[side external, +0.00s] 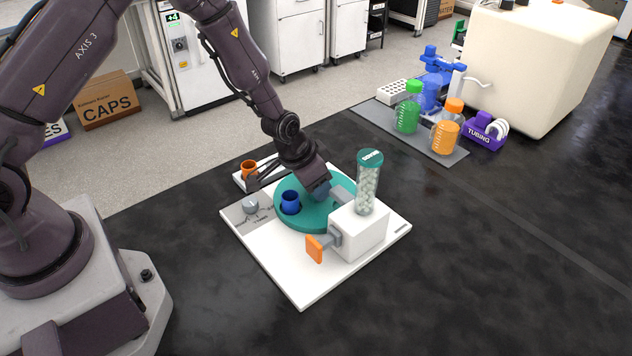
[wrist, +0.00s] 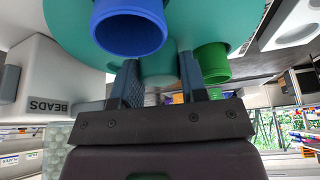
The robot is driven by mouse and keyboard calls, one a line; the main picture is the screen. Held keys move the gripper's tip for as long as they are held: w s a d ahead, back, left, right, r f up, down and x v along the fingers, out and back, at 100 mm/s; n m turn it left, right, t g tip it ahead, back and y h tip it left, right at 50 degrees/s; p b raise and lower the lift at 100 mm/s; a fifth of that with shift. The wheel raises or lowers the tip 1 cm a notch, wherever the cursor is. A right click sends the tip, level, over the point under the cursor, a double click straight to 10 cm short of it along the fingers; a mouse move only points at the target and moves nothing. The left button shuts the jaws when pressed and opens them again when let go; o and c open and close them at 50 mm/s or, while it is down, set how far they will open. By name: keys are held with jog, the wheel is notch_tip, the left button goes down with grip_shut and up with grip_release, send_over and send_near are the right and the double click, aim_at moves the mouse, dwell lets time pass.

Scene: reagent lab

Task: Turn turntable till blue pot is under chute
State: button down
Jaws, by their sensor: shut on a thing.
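The teal turntable (side external: 322,219) lies on a white board and also fills the top of the wrist view (wrist: 75,28). The blue pot (side external: 290,203) stands upright on its left part, apart from the grey chute (side external: 342,196) on the white dispenser (side external: 359,233). The wrist view shows the blue pot (wrist: 128,32) close to the fingers and a green pot (wrist: 211,63) on the other side. My gripper (side external: 319,192) is low over the disc. Its fingers (wrist: 158,78) are shut on a teal part of the turntable, apparently its central knob, mostly hidden by them.
A clear tube of white beads (side external: 368,188) rises from the dispenser, with an orange handle (side external: 315,248) in front. Bottles (side external: 446,135) stand on a far mat. The front of the black bench is clear.

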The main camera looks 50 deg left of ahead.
jog(key=shift+n+y, duration=0.7)
jog(key=shift+n, duration=1.1)
jog(key=shift+s+n, duration=0.1)
jog(key=shift+n, duration=0.5)
jog(key=c, duration=0.9)
grip_release()
jog(key=shift+c, duration=0.2)
jog(key=v, duration=1.3)
jog(key=shift+d, duration=0.25)
